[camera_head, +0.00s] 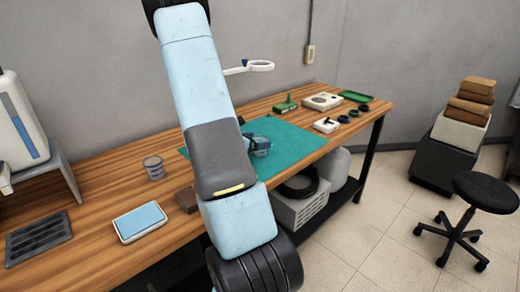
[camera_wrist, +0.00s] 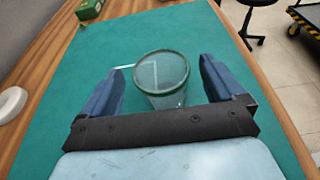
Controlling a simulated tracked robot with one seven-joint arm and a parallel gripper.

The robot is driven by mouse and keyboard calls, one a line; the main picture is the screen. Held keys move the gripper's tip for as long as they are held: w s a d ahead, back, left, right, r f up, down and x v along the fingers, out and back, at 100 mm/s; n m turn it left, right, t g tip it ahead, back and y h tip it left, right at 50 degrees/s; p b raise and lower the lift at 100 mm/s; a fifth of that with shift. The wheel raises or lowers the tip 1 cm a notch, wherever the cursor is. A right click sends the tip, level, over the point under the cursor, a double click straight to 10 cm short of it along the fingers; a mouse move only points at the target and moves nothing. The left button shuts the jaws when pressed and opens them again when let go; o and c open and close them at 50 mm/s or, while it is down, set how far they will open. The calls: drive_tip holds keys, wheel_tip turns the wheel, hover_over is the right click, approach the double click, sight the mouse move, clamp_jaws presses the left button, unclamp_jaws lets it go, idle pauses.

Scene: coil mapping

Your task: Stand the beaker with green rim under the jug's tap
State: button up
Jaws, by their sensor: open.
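The beaker with green rim (camera_wrist: 161,75) is clear and stands upright on the green mat (camera_wrist: 70,118), between the open fingers of my gripper (camera_wrist: 160,92) in the wrist view. A gap shows on each side of it. In the head view the beaker (camera_head: 261,143) is small and partly hidden by my arm. The jug (camera_head: 18,125) is a white container with a blue level strip on a grey stand (camera_head: 62,163) at the far left. Its tap (camera_head: 5,180) is at the picture's left edge.
A blue-topped tray (camera_head: 140,221) and a dark slotted grate (camera_head: 38,238) lie near the front left. Small devices (camera_head: 323,102) and dark rings stand at the far right end.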

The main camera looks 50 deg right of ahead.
drive_tip(key=x, duration=0.2)
drive_tip(key=shift+d, duration=0.3)
drive_tip(key=c, duration=1.2)
drive_tip(key=shift+o, duration=0.2)
drive_tip(key=shift+r, duration=0.1)
